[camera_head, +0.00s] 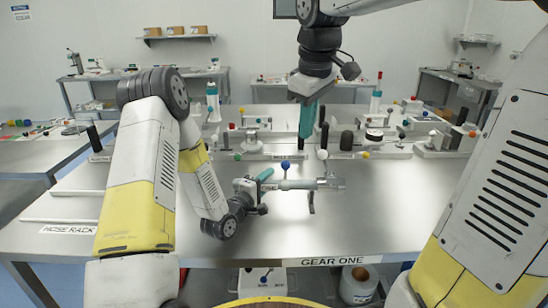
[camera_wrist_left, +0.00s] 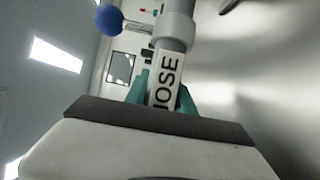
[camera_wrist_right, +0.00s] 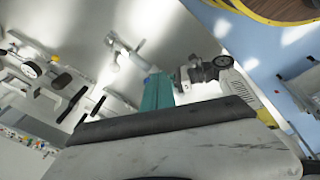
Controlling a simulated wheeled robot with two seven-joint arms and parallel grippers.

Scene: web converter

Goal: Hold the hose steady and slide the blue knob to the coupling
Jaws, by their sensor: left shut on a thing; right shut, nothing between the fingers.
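My left gripper (camera_head: 266,183) is shut on the grey hose (camera_head: 300,184) at its end labelled HOSE; the label (camera_wrist_left: 165,88) shows between the teal fingers in the left wrist view. The hose lies level, pointing right. The blue knob (camera_head: 285,164) stands up from a collar on it, just right of my left fingers; it also shows in the left wrist view (camera_wrist_left: 109,19). What looks like the coupling (camera_head: 331,183) is at the hose's right end, with a white knob (camera_head: 322,154) above. My right gripper (camera_head: 306,134) is shut and empty, pointing down above and behind the hose.
Behind the hose, a row of grey fixtures with coloured knobs (camera_head: 255,150) crosses the metal table (camera_head: 265,235). A black cylinder (camera_head: 347,140) stands among them. The front table area by the GEAR ONE label (camera_head: 335,261) is clear. A HOSE RACK label (camera_head: 68,229) is at left.

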